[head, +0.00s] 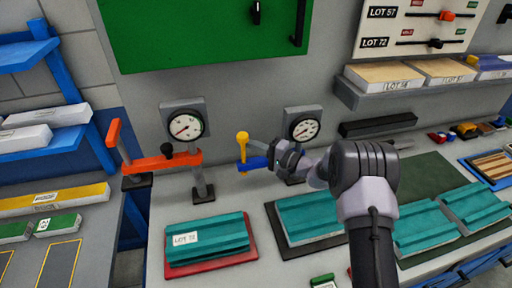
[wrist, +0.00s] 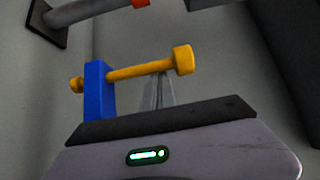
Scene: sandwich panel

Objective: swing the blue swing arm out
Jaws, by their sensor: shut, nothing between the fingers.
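The blue swing arm (head: 255,162) shows as a short blue bar in the head view, below and between two round gauges. A yellow peg-like handle (head: 242,146) stands upright at its left end. My gripper (head: 279,158) is at the right of the yellow handle and hides the rest of the blue arm. In the wrist view the blue arm's end (wrist: 98,92) has the yellow handle (wrist: 140,70) passing through it. My grey fingertips (wrist: 158,92) are shut and empty, close beside the handle; I cannot tell whether they touch it.
An orange swing arm (head: 162,163) on a post stands to the left. The left gauge (head: 186,125) and right gauge (head: 304,127) are near the wall. Teal panels (head: 208,244) lie on the bench in front. A green board (head: 190,35) hangs above, and a shelf (head: 400,92) is at right.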

